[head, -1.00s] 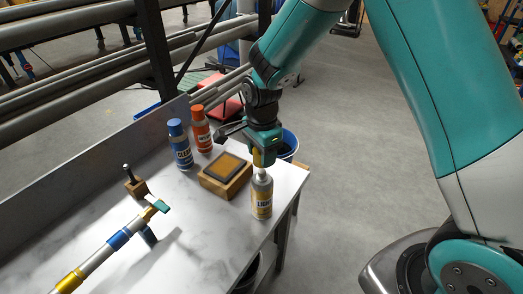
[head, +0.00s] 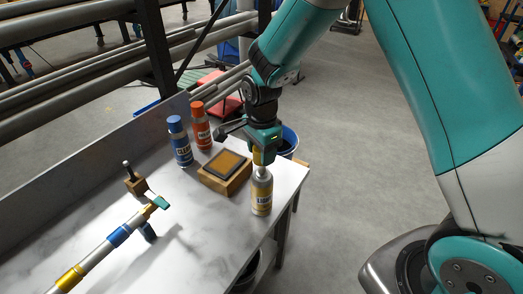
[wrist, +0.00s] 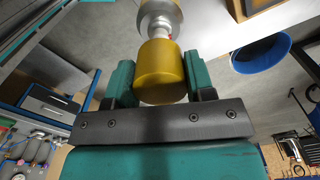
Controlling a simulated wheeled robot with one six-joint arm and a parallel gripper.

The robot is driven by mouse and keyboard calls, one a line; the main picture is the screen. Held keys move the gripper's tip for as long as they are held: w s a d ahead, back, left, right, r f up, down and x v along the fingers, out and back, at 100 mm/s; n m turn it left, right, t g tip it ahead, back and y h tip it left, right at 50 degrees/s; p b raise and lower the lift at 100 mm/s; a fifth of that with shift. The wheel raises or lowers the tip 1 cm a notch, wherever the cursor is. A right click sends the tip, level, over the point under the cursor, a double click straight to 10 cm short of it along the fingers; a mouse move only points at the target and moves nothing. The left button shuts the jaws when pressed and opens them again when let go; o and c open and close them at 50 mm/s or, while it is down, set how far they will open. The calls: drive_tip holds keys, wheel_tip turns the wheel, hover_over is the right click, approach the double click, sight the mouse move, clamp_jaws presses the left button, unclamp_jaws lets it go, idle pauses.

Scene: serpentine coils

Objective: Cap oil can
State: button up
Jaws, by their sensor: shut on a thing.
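The oil can (head: 262,194) is a silver and yellow can with a printed label. It stands upright near the right edge of the marble-topped table. My gripper (head: 261,150) is directly above it, pointing down. In the wrist view my gripper (wrist: 157,78) is shut on a yellow cap (wrist: 163,70), one finger on each side. Beyond the cap, the can's silver top (wrist: 160,16) shows, with a pale nozzle and a bit of red between them. The cap is above the can's shoulder; whether it is around the nozzle tip is hidden.
A wooden block with a dark-framed tan pad (head: 225,172) stands just left of the can. A blue can (head: 179,142) and an orange can (head: 200,126) stand behind it. A blue bin (head: 288,142) is beyond the table.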

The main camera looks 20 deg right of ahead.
drive_tip(key=shift+f, duration=0.15)
drive_tip(key=shift+f+b, duration=0.7)
drive_tip(key=shift+f, duration=0.15)
drive_tip(key=shift+f, duration=0.15)
drive_tip(key=shift+f+b, duration=0.55)
drive_tip(key=shift+f, duration=0.1)
drive_tip(key=shift+f+b, duration=0.5)
drive_tip(key=shift+f, duration=0.35)
idle(1.3)
drive_tip(key=o, duration=1.4)
drive_tip(key=shift+r, duration=0.1)
